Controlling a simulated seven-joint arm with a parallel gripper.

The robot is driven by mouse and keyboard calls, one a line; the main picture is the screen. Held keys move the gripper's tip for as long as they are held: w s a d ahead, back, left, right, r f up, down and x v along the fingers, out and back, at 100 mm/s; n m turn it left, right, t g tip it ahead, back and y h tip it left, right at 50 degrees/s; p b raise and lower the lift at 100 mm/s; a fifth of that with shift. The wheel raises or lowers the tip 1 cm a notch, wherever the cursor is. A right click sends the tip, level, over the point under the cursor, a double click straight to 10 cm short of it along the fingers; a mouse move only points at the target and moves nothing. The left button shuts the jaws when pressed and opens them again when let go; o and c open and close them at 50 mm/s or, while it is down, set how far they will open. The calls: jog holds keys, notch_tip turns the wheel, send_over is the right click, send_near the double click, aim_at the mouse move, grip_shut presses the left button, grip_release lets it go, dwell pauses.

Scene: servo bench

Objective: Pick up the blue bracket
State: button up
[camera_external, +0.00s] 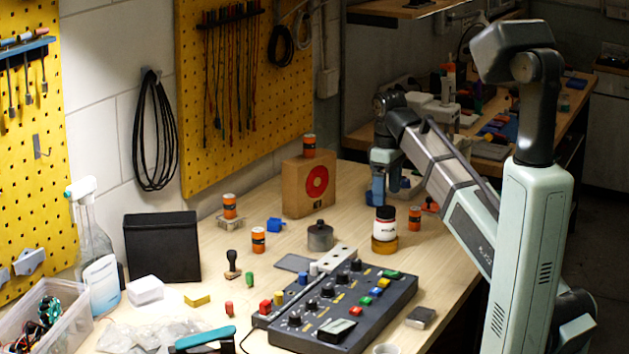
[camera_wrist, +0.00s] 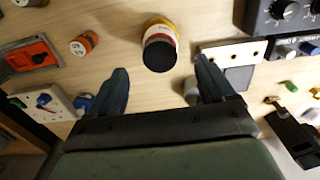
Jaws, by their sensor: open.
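A small blue piece (camera_external: 275,225) that looks like the blue bracket lies on the bench left of the cardboard box, well to the left of my gripper. I cannot make it out in the wrist view. My gripper (camera_external: 377,196) points down above the bench, behind the white bottle; it also shows in the wrist view (camera_wrist: 161,68), with its fingers apart and nothing between them. Another small blue item (camera_wrist: 84,103) lies beside the left finger in the wrist view; its shape is partly hidden.
A cardboard box (camera_external: 296,187) with an orange can on top stands behind. A metal canister (camera_external: 320,238) and a control panel (camera_external: 340,308) occupy the middle and front.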

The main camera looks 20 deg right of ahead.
jog(key=c, duration=0.4)
jog(key=w+a+r+n, duration=0.1)
jog(key=w+a, duration=1)
jog(key=a, duration=0.1)
jog(key=n, duration=0.1)
send_over(274, 221)
jog(key=f, duration=0.8)
jog(key=shift+w+d, duration=0.15)
jog(key=shift+w, duration=0.15)
jog(key=shift+w+f, duration=0.15)
jog(key=shift+f, duration=2.8)
